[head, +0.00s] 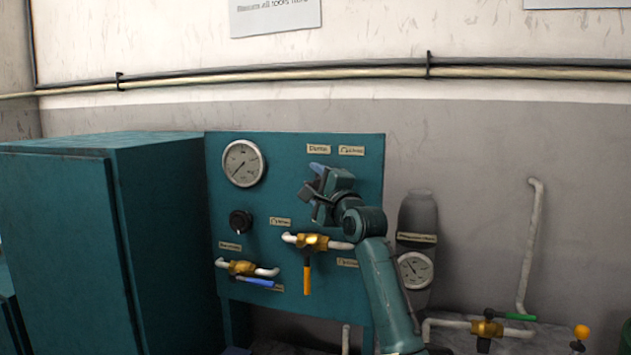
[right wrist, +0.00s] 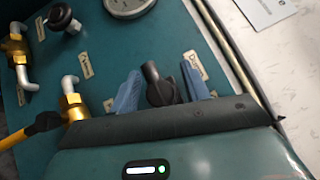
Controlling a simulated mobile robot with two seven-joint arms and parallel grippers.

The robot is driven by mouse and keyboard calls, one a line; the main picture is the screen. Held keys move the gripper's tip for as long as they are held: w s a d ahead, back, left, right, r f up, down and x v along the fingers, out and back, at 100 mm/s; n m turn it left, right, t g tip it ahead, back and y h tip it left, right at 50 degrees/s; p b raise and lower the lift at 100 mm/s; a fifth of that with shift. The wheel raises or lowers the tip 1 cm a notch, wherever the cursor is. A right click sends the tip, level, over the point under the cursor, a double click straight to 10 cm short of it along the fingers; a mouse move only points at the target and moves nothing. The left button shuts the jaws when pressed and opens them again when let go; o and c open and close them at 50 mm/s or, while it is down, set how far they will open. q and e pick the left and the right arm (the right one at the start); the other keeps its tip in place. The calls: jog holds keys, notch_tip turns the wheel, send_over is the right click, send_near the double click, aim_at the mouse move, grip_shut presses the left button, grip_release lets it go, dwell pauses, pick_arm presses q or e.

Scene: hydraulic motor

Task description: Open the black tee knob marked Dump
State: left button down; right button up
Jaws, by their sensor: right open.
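The black tee knob (right wrist: 158,88) sits on the teal panel beside the label reading "Dump" (right wrist: 194,66), which is tilted in the right wrist view. My right gripper (right wrist: 161,70) is open, with one blue finger on each side of the knob. A gap shows between the knob and each finger; I cannot tell whether it touches the gripper's body. In the head view my right gripper (head: 313,189) is in front of the panel, below the Dump label (head: 318,148), and mostly hides the knob. My left gripper is in neither view.
The teal panel (head: 375,150) carries a gauge (head: 243,163), a round black knob (head: 240,221), an orange-handled valve (head: 307,275) and a blue-handled valve (head: 255,281). A teal cabinet (head: 60,240) stands left. Pipes and a second gauge (head: 414,270) are right.

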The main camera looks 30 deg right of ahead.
jog(key=c, duration=1)
jog(key=shift+n+g, duration=0.3)
jog(key=n+g, duration=0.2)
jog(key=shift+f+n+g, duration=0.1)
jog(key=shift+n+g, duration=0.3)
jog(key=n+g, duration=0.2)
jog(key=g, duration=0.1)
jog(key=shift+f+n, duration=0.25)
jog(key=shift+n, duration=0.05)
jog(key=n+g+h, duration=0.1)
jog(key=n+g, duration=0.1)
jog(key=g, duration=0.1)
jog(key=shift+s+d+f+h, duration=0.15)
jog(key=shift+h, duration=0.25)
jog(key=n+g, duration=0.1)
jog(key=n+g+h, duration=0.1)
jog(key=g, duration=0.1)
jog(key=shift+s+d+f+h, duration=0.1)
jog(key=shift+s+f+h, duration=0.05)
jog(key=shift+h, duration=0.15)
